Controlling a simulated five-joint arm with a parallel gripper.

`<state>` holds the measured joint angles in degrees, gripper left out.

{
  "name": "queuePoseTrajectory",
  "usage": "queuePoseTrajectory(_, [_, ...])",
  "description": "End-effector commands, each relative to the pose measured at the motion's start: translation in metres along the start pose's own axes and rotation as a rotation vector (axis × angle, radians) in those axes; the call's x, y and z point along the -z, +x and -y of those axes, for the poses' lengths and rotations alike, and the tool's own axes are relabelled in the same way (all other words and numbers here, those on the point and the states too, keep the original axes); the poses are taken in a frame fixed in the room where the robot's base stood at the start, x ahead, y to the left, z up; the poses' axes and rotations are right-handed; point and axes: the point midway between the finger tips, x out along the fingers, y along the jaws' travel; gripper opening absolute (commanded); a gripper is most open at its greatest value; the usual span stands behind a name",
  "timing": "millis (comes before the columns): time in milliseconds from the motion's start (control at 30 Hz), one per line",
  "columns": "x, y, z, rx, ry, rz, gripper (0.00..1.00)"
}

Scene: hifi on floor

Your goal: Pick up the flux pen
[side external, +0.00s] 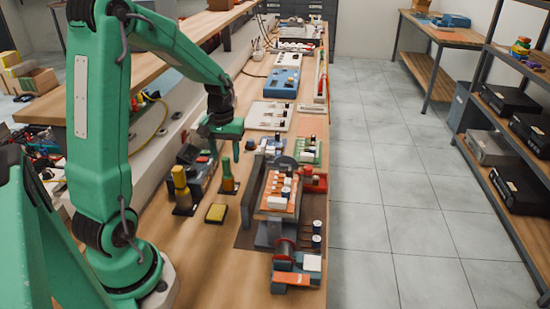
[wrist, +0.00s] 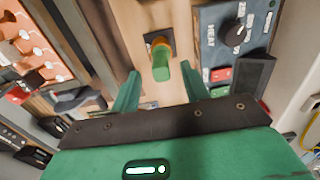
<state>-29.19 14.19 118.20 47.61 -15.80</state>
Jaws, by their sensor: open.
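A pen-like item with a green body and an orange collar, which I take to be the flux pen (wrist: 161,68), stands on a small dark square base. In the wrist view it lies in the gap ahead of my fingertips. My gripper (wrist: 161,76) is open, one green finger to each side of it. In the side view my gripper (side external: 226,154) hangs over the bench, just above the pen (side external: 228,184). I cannot tell whether the fingers touch it.
A yellow-topped cylinder (side external: 180,188) on a dark base and a yellow sponge-like block (side external: 216,213) are close by. A blue-grey heat control unit (wrist: 232,40) is right of the pen in the wrist view. A vise holding an orange board (side external: 277,200) stands to the right in the side view.

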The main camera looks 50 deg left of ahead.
Motion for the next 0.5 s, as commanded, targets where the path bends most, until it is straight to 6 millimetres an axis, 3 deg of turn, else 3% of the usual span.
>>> queuePoseTrajectory(300, [0.002, 0.035, 0.001, 0.001, 0.000, 0.004, 0.46])
queuePoseTrajectory(500, [0.002, 0.045, 0.001, 0.000, 0.000, 0.001, 0.46])
